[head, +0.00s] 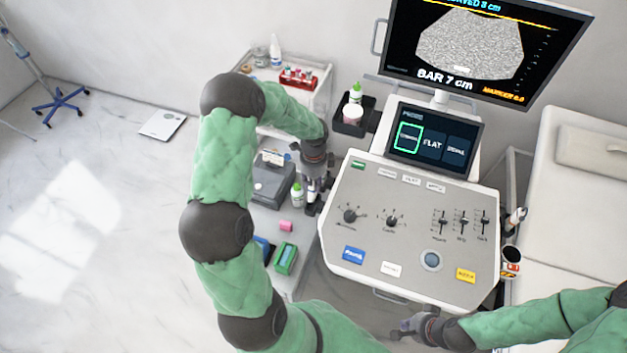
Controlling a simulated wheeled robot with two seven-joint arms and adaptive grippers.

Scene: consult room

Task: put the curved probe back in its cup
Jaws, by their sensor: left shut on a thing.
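My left gripper (313,184) points down at the left edge of the ultrasound console (340,245). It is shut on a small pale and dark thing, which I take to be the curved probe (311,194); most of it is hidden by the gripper. A dark holder (313,208) shows just below it at the console's side; I cannot tell whether the probe touches it. My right gripper (405,329) is low, in front of the console's front edge, and its jaws are too small to read.
A white-and-dark probe (516,218) and a dark round cup (511,254) are at the console's right side. A green-capped bottle (297,194) stands close left of my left gripper. An exam couch (572,215) is right.

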